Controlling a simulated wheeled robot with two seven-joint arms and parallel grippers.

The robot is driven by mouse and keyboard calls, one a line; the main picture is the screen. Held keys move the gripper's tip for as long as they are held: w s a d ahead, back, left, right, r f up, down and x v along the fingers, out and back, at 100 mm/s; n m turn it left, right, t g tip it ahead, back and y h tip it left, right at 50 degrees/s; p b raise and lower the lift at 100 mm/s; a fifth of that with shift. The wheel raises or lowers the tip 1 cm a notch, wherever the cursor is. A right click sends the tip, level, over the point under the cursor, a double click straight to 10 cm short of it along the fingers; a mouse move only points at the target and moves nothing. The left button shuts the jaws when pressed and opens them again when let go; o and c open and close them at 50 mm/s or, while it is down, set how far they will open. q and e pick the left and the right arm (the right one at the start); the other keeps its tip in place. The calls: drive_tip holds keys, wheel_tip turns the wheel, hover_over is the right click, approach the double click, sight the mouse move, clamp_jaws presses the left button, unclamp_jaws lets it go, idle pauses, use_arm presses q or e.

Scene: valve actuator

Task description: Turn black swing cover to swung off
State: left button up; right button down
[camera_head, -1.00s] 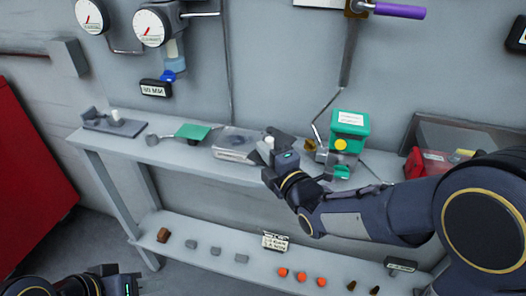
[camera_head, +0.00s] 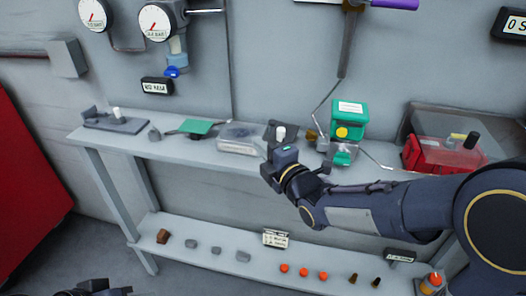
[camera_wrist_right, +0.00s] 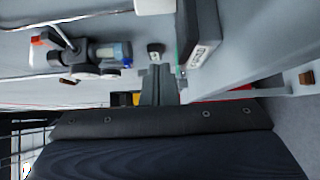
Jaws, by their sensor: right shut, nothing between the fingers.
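A small dark plate (camera_head: 269,131) beside a white knob (camera_head: 281,133) stands on the bench behind my right gripper; it looks like the black swing cover, but I cannot tell for sure. My right gripper (camera_head: 272,160) is at the bench's front edge, just in front of that plate, and partly hides it. In the right wrist view its fingers (camera_wrist_right: 157,86) are shut with nothing between them. I cannot tell whether they touch the cover. My left gripper (camera_head: 100,288) shows only in part at the bottom left edge; its jaws are not clear.
The bench (camera_head: 97,139) holds a clear case (camera_head: 240,138), a green plate (camera_head: 195,127), a green box (camera_head: 348,120) and a red toolbox (camera_head: 440,154). A lower shelf (camera_head: 190,231) carries several small parts. Gauges (camera_head: 155,23) hang on the wall behind.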

drive_tip(key=s+d+m+y+p, duration=0.15)
drive_tip(key=d+m, duration=0.35)
drive_tip(key=m, duration=0.6)
drive_tip(key=s+d+m+g, duration=0.15)
drive_tip(key=d+m, duration=0.35)
drive_tip(key=m, duration=0.7)
drive_tip(key=s+d+m+y+p, duration=0.15)
drive_tip(key=d+m, duration=0.35)
drive_tip(key=m, duration=0.6)
use_arm(q)
drive_tip(key=shift+w+d+r+b, duration=0.15)
drive_tip(key=shift+r+b, duration=0.2)
drive_tip(key=shift+r, duration=0.1)
drive_tip(key=shift+w+d+r+b, duration=0.1)
drive_tip(key=shift+d+r+b, duration=0.05)
drive_tip(key=shift+r+b, duration=0.2)
use_arm(e)
drive_tip(key=shift+h, duration=0.4)
drive_tip(key=x, duration=0.9)
drive_tip(key=shift+a+r, duration=0.2)
drive_tip(key=shift+a, duration=0.25)
drive_tip(key=shift+a, duration=0.1)
